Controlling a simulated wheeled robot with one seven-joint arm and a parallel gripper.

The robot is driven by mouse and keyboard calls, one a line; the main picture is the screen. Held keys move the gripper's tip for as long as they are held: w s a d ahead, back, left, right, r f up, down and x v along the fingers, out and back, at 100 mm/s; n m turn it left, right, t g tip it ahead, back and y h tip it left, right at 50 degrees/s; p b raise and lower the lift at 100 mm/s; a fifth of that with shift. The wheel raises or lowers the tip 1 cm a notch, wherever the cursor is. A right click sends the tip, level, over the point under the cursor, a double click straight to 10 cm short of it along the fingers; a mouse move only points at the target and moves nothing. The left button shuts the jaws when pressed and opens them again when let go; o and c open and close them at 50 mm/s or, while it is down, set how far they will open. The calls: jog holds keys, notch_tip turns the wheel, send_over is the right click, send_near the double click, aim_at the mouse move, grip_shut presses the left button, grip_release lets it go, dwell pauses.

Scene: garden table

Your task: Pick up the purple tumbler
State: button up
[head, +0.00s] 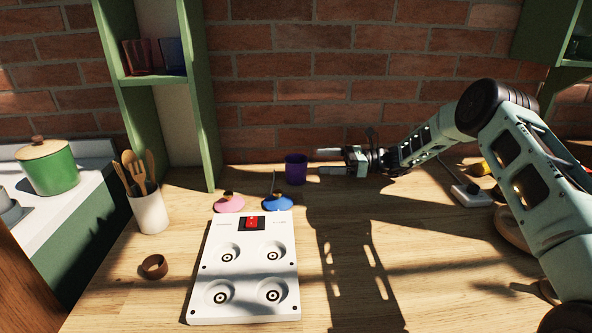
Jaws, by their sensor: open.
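The purple tumbler (296,170) stands upright on the wooden table near the brick wall, just behind the blue disc. My gripper (325,162) is to the right of the tumbler at about its height in the picture. Its two fingers point left toward the tumbler and are spread apart with nothing between them. A small gap shows between the fingertips and the tumbler.
A pink disc (229,204) and a blue disc (278,203) lie in front of the tumbler. A white board with round recesses (244,290) is nearer. A utensil cup (149,208) and brown ring (154,266) are left. A green shelf post (202,100) rises left of the tumbler.

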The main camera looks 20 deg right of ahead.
aim_at(296, 160)
jog(key=p+x, duration=0.1)
jog(key=x, duration=0.8)
jog(key=shift+p, duration=0.35)
jog(key=c, duration=1.1)
jog(key=shift+o, duration=0.2)
